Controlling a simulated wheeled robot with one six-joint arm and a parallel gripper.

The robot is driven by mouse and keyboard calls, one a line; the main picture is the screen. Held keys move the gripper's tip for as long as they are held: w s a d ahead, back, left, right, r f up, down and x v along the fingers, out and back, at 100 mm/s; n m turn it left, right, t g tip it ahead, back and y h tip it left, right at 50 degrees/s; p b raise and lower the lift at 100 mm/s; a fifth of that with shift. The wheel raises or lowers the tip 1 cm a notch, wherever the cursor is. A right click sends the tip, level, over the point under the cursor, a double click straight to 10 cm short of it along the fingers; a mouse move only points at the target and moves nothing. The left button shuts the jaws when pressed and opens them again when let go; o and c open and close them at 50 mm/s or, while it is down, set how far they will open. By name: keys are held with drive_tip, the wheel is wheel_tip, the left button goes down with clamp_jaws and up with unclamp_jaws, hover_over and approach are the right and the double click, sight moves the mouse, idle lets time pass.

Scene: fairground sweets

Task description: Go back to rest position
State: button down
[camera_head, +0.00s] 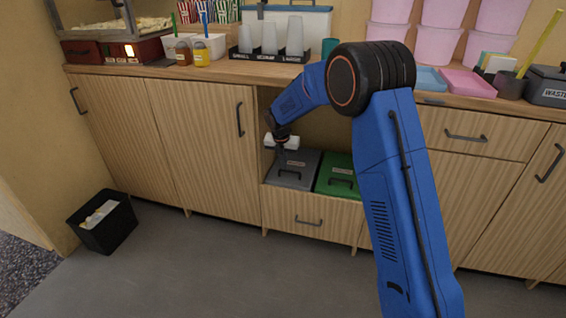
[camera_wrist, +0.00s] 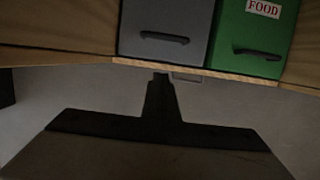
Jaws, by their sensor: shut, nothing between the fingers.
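My gripper (camera_head: 281,157) is at the front of the open recess in the counter, just above the grey bin lid, at the end of my bent blue arm. It looks empty. In the wrist view my gripper (camera_wrist: 161,80) shows as a dark narrow shape with its fingers together and nothing between them. The grey bin (camera_head: 293,172) and the green bin (camera_head: 337,176) sit side by side in the recess with lids closed. The wrist view shows the grey bin (camera_wrist: 165,22) and the green bin (camera_wrist: 252,30), labelled FOOD, beyond the fingertips.
A wooden counter (camera_head: 235,72) carries cups (camera_head: 294,38), pink tubs (camera_head: 388,38), bottles and a popcorn machine. A drawer (camera_head: 310,212) lies below the bins. A black waste basket (camera_head: 108,228) stands on the floor at left. The grey floor (camera_head: 210,265) in front is clear.

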drive_tip(key=s+d+r+m+t, duration=0.1)
drive_tip(key=s+d+r+m, duration=0.65)
drive_tip(key=s+r, duration=0.4)
drive_tip(key=s+d+r+m, duration=0.75)
drive_tip(key=s+r, duration=0.25)
drive_tip(key=s, duration=0.3)
drive_tip(key=s+d+f+m, duration=0.1)
drive_tip(key=s+d+m, duration=0.2)
drive_tip(key=s+m, duration=0.5)
drive_tip(key=s+d+m+t+y, duration=0.1)
drive_tip(key=s+d+m, duration=0.2)
drive_tip(key=s+m, duration=0.6)
drive_tip(key=s, duration=1.4)
drive_tip(key=shift+f, duration=0.35)
